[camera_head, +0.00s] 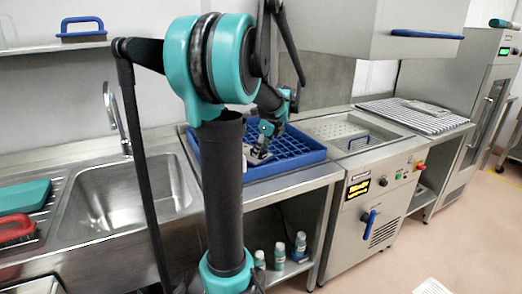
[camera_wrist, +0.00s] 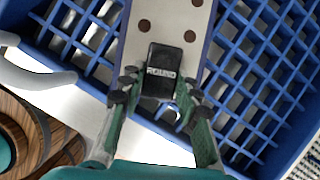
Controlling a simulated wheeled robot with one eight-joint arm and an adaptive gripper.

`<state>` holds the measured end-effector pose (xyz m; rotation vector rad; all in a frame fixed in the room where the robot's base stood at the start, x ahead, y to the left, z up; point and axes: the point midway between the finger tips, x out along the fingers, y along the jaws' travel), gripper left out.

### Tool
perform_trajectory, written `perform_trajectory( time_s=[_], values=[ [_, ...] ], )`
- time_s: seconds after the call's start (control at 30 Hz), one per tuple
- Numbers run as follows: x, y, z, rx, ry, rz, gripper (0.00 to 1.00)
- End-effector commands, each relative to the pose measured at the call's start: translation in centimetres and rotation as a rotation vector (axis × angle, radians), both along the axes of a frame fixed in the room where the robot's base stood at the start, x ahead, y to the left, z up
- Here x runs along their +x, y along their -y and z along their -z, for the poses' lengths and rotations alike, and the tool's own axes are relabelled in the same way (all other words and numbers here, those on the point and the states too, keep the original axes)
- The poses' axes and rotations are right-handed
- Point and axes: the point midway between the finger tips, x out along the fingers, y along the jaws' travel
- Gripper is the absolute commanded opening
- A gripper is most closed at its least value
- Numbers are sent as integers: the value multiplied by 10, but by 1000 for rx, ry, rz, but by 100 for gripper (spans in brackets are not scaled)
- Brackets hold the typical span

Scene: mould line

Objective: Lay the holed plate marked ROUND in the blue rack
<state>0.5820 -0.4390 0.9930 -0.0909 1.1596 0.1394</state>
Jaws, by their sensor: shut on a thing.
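The holed plate (camera_wrist: 135,50) is pale with dark round holes. It carries a black block marked ROUND (camera_wrist: 161,72). My gripper (camera_wrist: 153,98) is shut on this block, with a finger on each side. The blue rack (camera_wrist: 248,95) has a grid of square cells and lies beneath the plate in the wrist view. I cannot tell whether the plate touches the rack.
A sink (camera_head: 118,200) with a tap (camera_head: 117,112) is left of the rack. A steel machine (camera_head: 372,195) with a perforated basin stands to its right. Several small bottles (camera_head: 300,245) stand on the shelf below.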

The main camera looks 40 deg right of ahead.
Motion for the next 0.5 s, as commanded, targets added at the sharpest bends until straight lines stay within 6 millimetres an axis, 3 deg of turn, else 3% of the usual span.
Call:
perform_trajectory(
  time_s=[0.27, 0.3, 0.47, 0.5],
  values=[
    [0, 0, 1, 0, 1, 0, 0],
    [0, 0, 2, 0, 0, 0, 33],
    [0, 0, 2, 0, 0, 0, 53],
    [0, 0, 2, 0, 0, 0, 53]
  ],
)
